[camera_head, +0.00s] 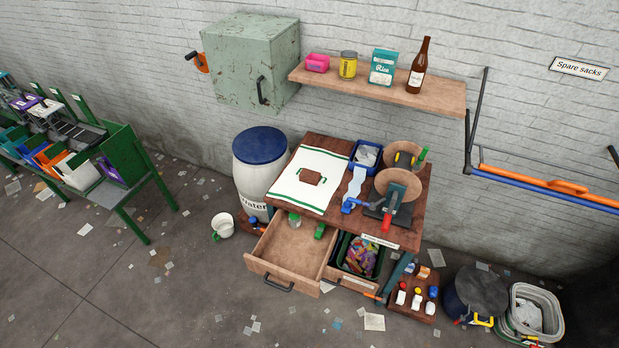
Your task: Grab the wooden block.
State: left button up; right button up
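A small brown rectangular block (311,177), which looks like the wooden block, lies on a white cloth with green stripes (324,160). The cloth covers the left part of the wooden workbench (407,236). A thin green line shows beside the block; I cannot tell whether it belongs to the block or to the cloth. Neither of my grippers shows in the head view.
A balance scale (398,186) and a blue bin (365,156) stand right of the cloth. An open drawer (285,255) juts out below it. A white barrel with a blue lid (259,160) stands left. A shelf (380,87) hangs above. Papers litter the floor.

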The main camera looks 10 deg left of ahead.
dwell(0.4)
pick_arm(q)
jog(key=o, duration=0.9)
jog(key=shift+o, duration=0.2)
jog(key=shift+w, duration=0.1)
